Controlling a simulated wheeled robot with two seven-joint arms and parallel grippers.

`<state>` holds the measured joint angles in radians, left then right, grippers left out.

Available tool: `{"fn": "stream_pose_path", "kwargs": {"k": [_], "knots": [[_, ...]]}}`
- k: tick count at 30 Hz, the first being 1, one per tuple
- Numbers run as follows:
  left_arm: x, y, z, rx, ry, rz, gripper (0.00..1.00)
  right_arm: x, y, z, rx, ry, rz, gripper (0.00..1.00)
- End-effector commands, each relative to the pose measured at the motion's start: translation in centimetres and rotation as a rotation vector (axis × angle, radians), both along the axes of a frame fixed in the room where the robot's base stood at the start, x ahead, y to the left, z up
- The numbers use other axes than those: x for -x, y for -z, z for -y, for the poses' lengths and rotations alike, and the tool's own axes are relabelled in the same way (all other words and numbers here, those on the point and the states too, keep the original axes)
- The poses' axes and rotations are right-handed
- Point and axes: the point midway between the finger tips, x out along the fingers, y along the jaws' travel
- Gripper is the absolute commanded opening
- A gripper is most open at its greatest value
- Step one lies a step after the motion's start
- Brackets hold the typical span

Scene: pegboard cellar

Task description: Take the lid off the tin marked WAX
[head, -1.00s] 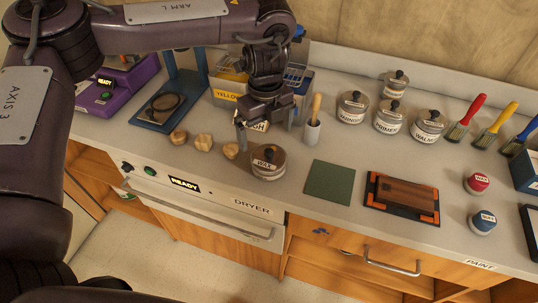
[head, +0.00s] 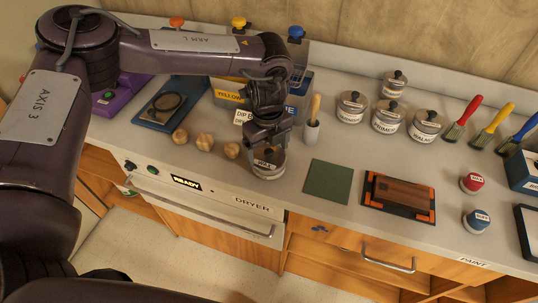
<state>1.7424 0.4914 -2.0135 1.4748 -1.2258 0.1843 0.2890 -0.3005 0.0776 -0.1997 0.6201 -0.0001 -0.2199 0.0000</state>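The tin marked WAX (head: 268,170) stands on the grey counter near its front edge, to the left of a green mat. My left gripper (head: 267,147) points down right over its top, at the lid. The gripper hides most of the lid and its knob, so I cannot tell whether the fingers touch or grip it. The tin stands upright. My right gripper is not in view.
Several wooden pieces (head: 204,142) lie just left of the tin. A white cup with a brush (head: 312,132) stands behind it to the right. The green mat (head: 329,181) is bare. Other lidded tins (head: 389,118) stand further right.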

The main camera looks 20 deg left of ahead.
Motion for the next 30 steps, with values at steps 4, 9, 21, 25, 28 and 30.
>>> {"fn": "stream_pose_path", "kwargs": {"k": [4, 9, 21, 25, 28, 30], "knots": [[0.0, 0.0, 0.0, 0.000, 0.000, 0.000, 0.63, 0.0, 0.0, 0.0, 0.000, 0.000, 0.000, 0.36], [0.0, -0.1, 0.0, 0.001, 0.000, 0.001, 0.63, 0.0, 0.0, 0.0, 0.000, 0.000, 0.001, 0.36], [-0.1, -5.1, 0.1, 0.003, 0.001, 0.005, 0.63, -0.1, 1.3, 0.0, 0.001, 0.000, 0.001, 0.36], [-0.1, -8.8, 0.1, 0.003, 0.000, 0.007, 0.63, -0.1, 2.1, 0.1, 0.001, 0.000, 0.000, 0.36], [-0.2, -12.4, 0.0, -0.002, 0.001, 0.010, 0.63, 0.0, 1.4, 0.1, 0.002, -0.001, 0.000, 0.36], [-0.2, -14.3, 0.0, -0.002, 0.001, 0.008, 0.63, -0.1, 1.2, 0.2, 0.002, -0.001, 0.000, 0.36]]}}
